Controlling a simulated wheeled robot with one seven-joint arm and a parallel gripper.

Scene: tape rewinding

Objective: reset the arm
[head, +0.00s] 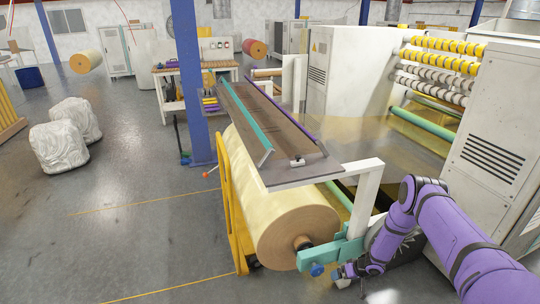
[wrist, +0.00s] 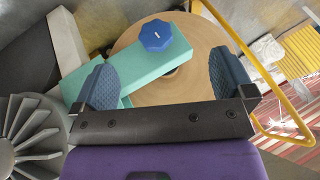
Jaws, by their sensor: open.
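My purple arm reaches in from the lower right in the head view. My gripper (head: 346,276) is low, at the end of the teal bracket. In the wrist view my gripper (wrist: 160,84) is open, its two dark blue finger pads wide apart with nothing held between them. The blue knob (wrist: 157,35) on the teal bracket (wrist: 130,62) shows beyond and between the fingers. The knob also shows in the head view (head: 317,269), just left of my gripper. The large tan roll (head: 290,215) lies behind the bracket.
A yellow frame (head: 235,225) stands along the roll's left side. A white post and beam (head: 367,190) rise close to my arm. A grey slatted, fan-like part (wrist: 25,135) is at left in the wrist view. A grey machine cabinet (head: 500,150) stands right.

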